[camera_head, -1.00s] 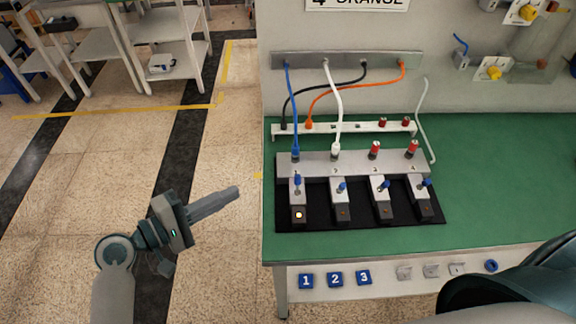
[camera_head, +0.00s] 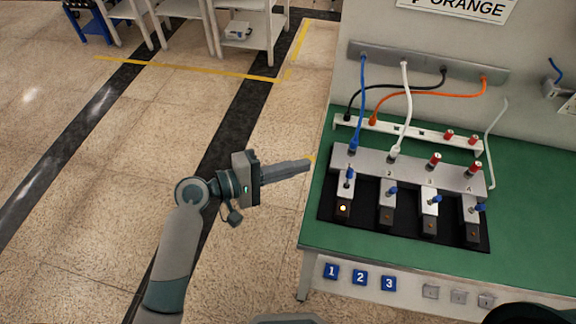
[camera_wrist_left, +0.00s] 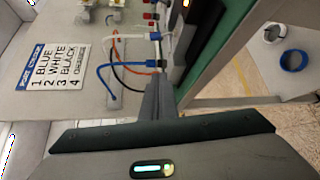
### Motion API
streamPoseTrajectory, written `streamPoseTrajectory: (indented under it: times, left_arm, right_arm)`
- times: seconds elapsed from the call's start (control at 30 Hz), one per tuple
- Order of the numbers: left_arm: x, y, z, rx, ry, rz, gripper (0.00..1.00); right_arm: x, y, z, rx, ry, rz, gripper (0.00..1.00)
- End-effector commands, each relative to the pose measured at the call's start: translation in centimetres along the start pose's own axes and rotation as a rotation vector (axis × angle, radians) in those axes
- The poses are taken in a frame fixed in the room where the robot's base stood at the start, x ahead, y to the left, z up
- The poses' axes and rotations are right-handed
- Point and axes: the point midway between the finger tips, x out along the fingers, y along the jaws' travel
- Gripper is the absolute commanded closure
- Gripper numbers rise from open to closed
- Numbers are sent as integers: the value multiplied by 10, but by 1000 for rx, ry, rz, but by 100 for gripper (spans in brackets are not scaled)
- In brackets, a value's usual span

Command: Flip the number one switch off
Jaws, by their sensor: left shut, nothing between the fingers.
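The number one switch (camera_head: 346,190) is the leftmost of the row of switches on the black mat. Its blue-tipped lever stands up, and a light glows on its front. The other switches (camera_head: 387,205) have blue levers leaning and show no bright light. My left gripper (camera_head: 308,164) is shut and empty, its fingers pointing right at the bench's left edge, left of the number one switch and apart from it. In the left wrist view the fingers (camera_wrist_left: 158,95) point up past the bench edge. My right gripper is out of view.
A grey block (camera_head: 405,168) behind the switches takes the blue cable (camera_head: 362,105) and white cable (camera_head: 409,110); red plugs stand on its right. An orange cable and a black cable run behind. The green bench top (camera_head: 540,215) is clear at right.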

Motion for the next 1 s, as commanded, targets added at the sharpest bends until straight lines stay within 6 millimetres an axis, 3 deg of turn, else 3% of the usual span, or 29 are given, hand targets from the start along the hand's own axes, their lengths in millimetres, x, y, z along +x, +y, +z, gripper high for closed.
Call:
streamPoseTrajectory:
  times: [0.33, 0.6, 1.0]
  left_arm:
    - [63, 3, 2, -3, -3, 1, 100]
    - [67, 2, 34, -1, -1, -1, 100]
    - [69, -1, 39, 0, 0, -1, 100]
  right_arm:
    - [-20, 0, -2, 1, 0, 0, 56]
    - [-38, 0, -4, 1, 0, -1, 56]
    - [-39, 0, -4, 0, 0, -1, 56]
